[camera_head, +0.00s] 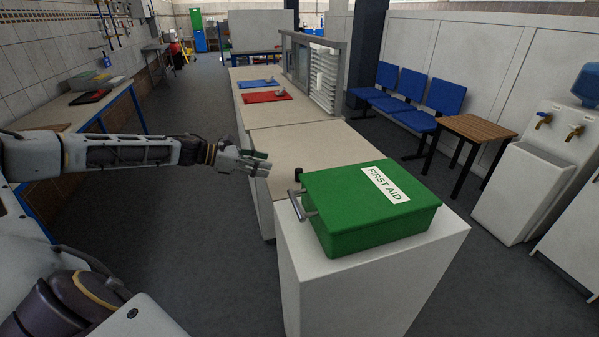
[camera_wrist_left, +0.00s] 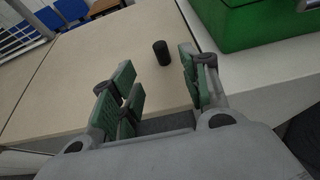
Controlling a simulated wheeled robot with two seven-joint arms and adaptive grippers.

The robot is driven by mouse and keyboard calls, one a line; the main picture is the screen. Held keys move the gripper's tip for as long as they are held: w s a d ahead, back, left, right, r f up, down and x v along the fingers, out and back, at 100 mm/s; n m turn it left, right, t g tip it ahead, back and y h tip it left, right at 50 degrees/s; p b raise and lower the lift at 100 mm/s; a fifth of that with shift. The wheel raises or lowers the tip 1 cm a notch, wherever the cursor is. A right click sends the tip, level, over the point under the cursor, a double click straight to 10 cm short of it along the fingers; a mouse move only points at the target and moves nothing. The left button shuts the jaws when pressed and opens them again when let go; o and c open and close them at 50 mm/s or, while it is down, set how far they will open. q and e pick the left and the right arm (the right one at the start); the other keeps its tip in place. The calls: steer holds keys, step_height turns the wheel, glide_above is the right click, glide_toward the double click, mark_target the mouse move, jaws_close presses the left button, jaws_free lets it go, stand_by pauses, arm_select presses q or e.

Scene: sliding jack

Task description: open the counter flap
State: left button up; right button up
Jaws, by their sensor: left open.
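The counter flap (camera_head: 305,146) is a flat beige panel, lying level between the rest of the counter and the white cabinet. Its beige top also shows in the left wrist view (camera_wrist_left: 90,85). A short black knob (camera_head: 298,174) stands upright at its near edge, beside the green box. In the left wrist view the knob (camera_wrist_left: 161,53) appears between and beyond the fingertips, apart from them. My left gripper (camera_head: 265,163) is open and empty at the flap's left edge, to the left of the knob. My right gripper is not in view.
A green first aid box (camera_head: 350,213) with a grey handle (camera_head: 302,204) sits on the white cabinet (camera_head: 375,285), close to the knob. Red (camera_head: 266,97) and blue (camera_head: 258,84) mats lie farther along the counter. The floor (camera_head: 205,235) left of the counter is clear.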

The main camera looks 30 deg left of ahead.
mark_target(299, 170)
arm_select(q)
steer(key=shift+w, duration=0.1)
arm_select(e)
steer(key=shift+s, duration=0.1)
arm_select(q)
steer(key=x, duration=0.3)
steer(key=shift+d, duration=0.1)
steer(key=shift+w+d+f+p, duration=0.25)
steer(key=shift+w+d+p, duration=0.1)
steer(key=shift+w+d, duration=0.1)
steer(key=shift+w+d+f, duration=0.25)
steer(key=shift+w+d, duration=0.1)
steer(key=shift+w, duration=0.15)
steer(key=shift+p+x, duration=0.75)
steer(key=shift+x, duration=1.15)
steer(key=shift+p+x, duration=0.45)
steer(key=shift+x, duration=1.3)
steer(key=shift+w+d+f, duration=0.1)
steer(key=shift+w, duration=0.1)
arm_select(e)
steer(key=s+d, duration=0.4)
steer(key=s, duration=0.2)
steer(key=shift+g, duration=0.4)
